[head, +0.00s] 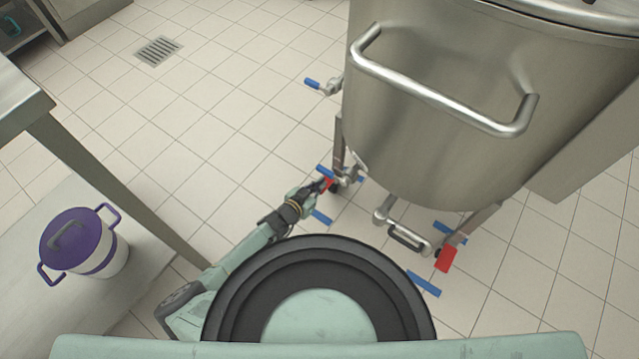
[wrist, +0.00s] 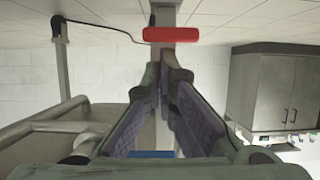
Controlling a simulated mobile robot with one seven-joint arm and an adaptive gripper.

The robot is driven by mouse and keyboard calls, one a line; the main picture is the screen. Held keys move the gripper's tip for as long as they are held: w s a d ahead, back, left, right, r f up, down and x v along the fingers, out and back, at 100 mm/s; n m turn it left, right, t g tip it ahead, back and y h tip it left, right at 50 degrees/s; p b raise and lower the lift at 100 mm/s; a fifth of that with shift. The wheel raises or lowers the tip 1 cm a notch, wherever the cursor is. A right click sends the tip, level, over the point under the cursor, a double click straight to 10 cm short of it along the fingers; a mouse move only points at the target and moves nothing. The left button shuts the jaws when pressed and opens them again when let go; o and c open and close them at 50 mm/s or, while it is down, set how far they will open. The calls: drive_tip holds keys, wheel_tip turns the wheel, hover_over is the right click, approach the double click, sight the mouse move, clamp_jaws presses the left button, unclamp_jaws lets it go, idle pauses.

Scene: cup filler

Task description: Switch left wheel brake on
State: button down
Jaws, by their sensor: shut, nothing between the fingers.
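The large steel vat (head: 440,120) stands on legs at the right in the head view. The left wheel's brake pedal is a small red tab (head: 330,183) by the vat's left leg, partly hidden by my gripper (head: 322,187). In the wrist view the red pedal (wrist: 184,34) lies just beyond the tips of my gripper (wrist: 173,78). The fingers are shut and empty, pointing at the pedal; whether they touch it I cannot tell. The right wheel's red pedal (head: 446,259) is by the vat's right leg.
A valve with a blue handle (head: 312,83) sticks out from the vat's left side. Blue marks (head: 423,284) lie on the tiled floor. A table (head: 75,160) stands at left, with a purple-lidded pot (head: 108,262) beneath. Open floor (head: 220,130) lies between table and vat.

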drive_tip(key=shift+s+a+f+b, duration=0.1)
drive_tip(key=shift+s+f+b, duration=0.1)
drive_tip(key=shift+f+b, duration=0.35)
idle(0.4)
drive_tip(key=shift+s+a+f+b, duration=0.1)
drive_tip(key=shift+s+f+b, duration=0.05)
drive_tip(key=shift+f+b, duration=0.75)
drive_tip(key=shift+s+a+f+b, duration=0.1)
drive_tip(key=shift+a+f+b, duration=0.05)
drive_tip(key=shift+f+b, duration=0.75)
drive_tip(key=shift+s+a+f+b, duration=0.1)
drive_tip(key=shift+s+f+b, duration=0.05)
drive_tip(key=shift+f+b, duration=0.75)
drive_tip(key=v, duration=1.2)
drive_tip(key=shift+r, duration=0.3)
